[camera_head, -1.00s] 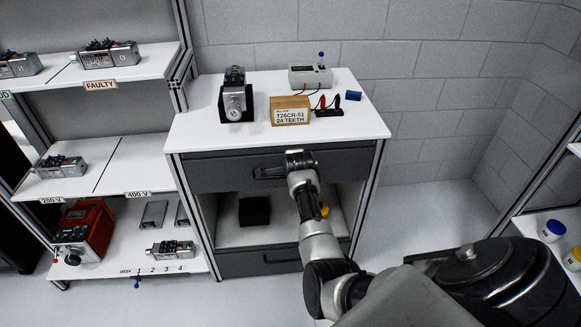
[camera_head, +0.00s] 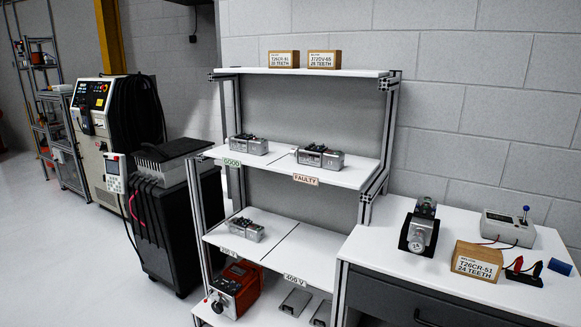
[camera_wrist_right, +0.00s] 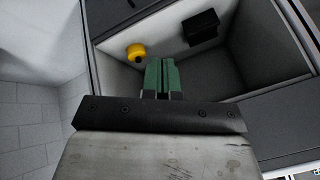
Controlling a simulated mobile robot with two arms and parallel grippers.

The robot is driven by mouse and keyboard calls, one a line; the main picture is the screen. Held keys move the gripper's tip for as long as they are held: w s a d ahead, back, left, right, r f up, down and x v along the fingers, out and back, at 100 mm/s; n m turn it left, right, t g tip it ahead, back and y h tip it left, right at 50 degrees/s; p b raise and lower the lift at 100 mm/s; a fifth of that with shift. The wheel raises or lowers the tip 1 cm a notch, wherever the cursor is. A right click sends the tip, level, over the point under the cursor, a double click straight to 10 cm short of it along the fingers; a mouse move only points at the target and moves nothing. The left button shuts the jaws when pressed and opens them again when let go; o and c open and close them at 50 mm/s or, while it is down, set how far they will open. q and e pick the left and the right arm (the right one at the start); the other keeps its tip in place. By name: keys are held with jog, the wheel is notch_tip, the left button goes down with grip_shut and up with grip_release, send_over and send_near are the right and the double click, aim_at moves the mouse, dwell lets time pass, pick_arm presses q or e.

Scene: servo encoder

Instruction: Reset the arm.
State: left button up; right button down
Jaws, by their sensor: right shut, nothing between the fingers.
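My right gripper (camera_wrist_right: 158,78) shows in the right wrist view, with its green fingers together and nothing between them. It points at the open compartment (camera_wrist_right: 225,75) of the workbench. A yellow round object (camera_wrist_right: 136,51) and a black block (camera_wrist_right: 203,27) lie in that compartment, apart from the fingers. Neither of my arms shows in the head view.
The white bench top (camera_head: 380,262) carries a servo unit on a black stand (camera_head: 420,230), a boxed part (camera_head: 477,262) and a grey meter (camera_head: 507,228). A shelf rack (camera_head: 300,70) with servo units stands left of it. Open floor (camera_head: 60,240) lies at the left.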

jog(key=s+a+f+n+g+y, duration=0.1)
jog(key=s+a+f+n, duration=0.25)
jog(key=s+f, duration=0.4)
jog(key=s+a+f+n+g, duration=0.1)
jog(key=s+a+f+n, duration=0.25)
jog(key=s, duration=0.65)
jog(key=s+a+f+n+g, duration=0.1)
jog(key=s+a+f+n, duration=0.1)
jog(key=s, duration=0.9)
jog(key=s+a+f+n+g+y, duration=0.1)
jog(key=s+f+n, duration=0.3)
jog(key=s, duration=0.8)
jog(key=shift+s+a+f+n+g+y, duration=0.2)
jog(key=shift+a+n+g+y, duration=0.15)
jog(key=shift+n, duration=0.35)
jog(key=shift+w, duration=0.1)
